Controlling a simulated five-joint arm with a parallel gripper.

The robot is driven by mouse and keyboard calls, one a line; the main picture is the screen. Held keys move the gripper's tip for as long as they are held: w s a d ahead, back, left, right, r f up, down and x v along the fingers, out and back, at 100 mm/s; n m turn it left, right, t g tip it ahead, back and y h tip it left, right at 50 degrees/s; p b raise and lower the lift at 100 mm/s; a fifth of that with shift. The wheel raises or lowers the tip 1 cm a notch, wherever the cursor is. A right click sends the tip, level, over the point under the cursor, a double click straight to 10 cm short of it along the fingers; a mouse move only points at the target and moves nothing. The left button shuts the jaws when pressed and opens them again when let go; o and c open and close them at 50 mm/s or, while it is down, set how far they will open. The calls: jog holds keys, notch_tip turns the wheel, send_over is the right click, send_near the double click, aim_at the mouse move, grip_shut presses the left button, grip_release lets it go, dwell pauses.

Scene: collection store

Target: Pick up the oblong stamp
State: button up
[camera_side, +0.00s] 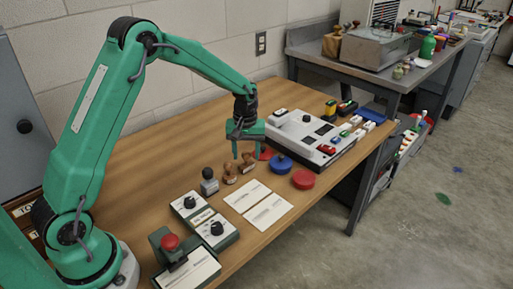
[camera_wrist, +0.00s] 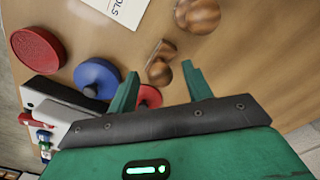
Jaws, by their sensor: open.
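Two small brown wooden stamps stand close together on the wooden table. The one nearer my gripper (camera_wrist: 160,72) has a long narrow base and looks like the oblong stamp (camera_wrist: 160,50); it also shows in the side view (camera_side: 248,163). The other wooden stamp (camera_wrist: 198,15) looks rounder and lies farther from my fingers; it is to the left in the side view (camera_side: 230,172). My gripper (camera_side: 248,153) is open and empty, pointing down over the table by the nearer stamp. The stamp's knob shows in the gap between the fingertips; I cannot tell whether they touch it.
A blue round pad (camera_wrist: 97,78) and a red round pad (camera_wrist: 37,50) lie beside the gripper. Another red piece (camera_wrist: 150,97) is partly hidden by a finger. A grey stamp with a black knob (camera_side: 209,186) and white cards (camera_side: 268,211) are nearby.

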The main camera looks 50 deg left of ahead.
aim_at(247, 154)
jog(key=shift+f, duration=0.45)
jog(key=c, duration=1)
jog(key=shift+r, duration=0.1)
jog(key=shift+r, duration=0.65)
jog(key=r, duration=0.3)
jog(key=shift+s+d+r, duration=0.1)
jog(key=shift+s+d, duration=0.05)
jog(key=shift+d, duration=0.25)
jog(key=s+d+r, duration=0.1)
jog(key=d+r, duration=0.1)
jog(key=d, duration=0.1)
jog(key=s+d+r, duration=0.2)
jog(key=d, duration=0.1)
jog(key=s+d+r, duration=0.1)
jog(key=d+r, duration=0.1)
jog(key=d, duration=0.2)
jog(key=shift+s+r, duration=0.2)
jog(key=shift+s, duration=0.05)
